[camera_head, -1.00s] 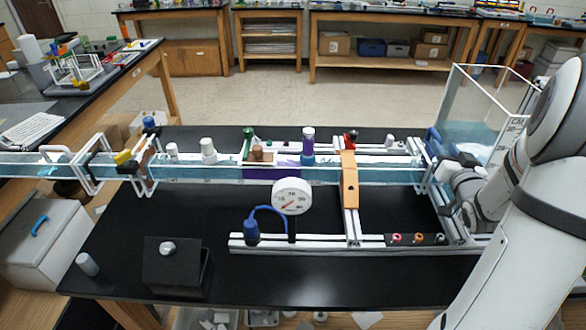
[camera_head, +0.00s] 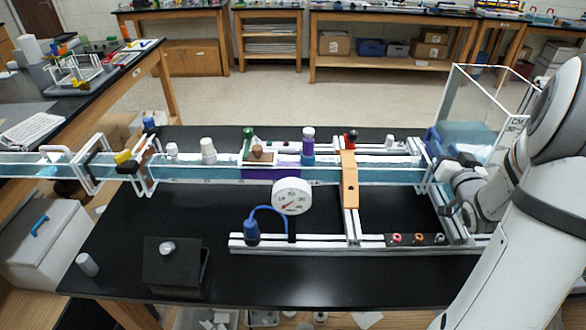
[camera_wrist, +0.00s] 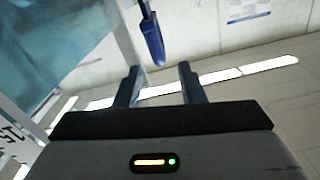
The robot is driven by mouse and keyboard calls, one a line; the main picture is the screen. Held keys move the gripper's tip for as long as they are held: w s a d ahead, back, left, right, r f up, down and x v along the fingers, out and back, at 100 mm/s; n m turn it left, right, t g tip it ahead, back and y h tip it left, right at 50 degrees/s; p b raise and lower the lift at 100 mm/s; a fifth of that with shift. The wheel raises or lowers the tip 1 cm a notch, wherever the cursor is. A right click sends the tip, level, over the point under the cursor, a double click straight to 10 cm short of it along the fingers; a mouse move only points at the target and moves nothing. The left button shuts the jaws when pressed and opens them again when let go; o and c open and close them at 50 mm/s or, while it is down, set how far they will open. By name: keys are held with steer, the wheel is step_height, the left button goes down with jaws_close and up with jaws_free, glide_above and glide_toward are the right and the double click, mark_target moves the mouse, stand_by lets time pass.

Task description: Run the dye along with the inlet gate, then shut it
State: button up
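A long clear flume (camera_head: 215,175) holds blue water and runs left to right across the black bench. Purple dye (camera_head: 257,172) shows in the water near mid-channel, left of an upright white-capped purple tube (camera_head: 308,148). A blue part, probably the inlet gate's handle (camera_head: 433,142), is at the flume's right end by the clear tank. In the wrist view, a blue handle (camera_wrist: 152,40) hangs ahead of my gripper (camera_wrist: 160,84), beyond the fingertips. The fingers are apart with nothing between them. In the head view my arm's end is at the right end of the flume, partly hidden.
A clear tank (camera_head: 487,125) stands at the right behind my arm. A round gauge (camera_head: 292,196) and an orange crosspiece (camera_head: 350,185) stand at mid-flume. A black box (camera_head: 172,268) is at the front left. The bench front between box and arm is mostly clear.

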mark_target(437, 138)
stand_by(0.5)
steer(key=shift+s+f+b, duration=0.1)
steer(key=shift+s+b, duration=0.1)
steer(key=shift+b, duration=0.1)
steer(key=w+b, duration=0.1)
steer(key=w, duration=0.7)
steer(key=shift+w+a, duration=0.1)
steer(key=shift+a, duration=0.1)
steer(key=shift+c, duration=0.6)
jaws_close()
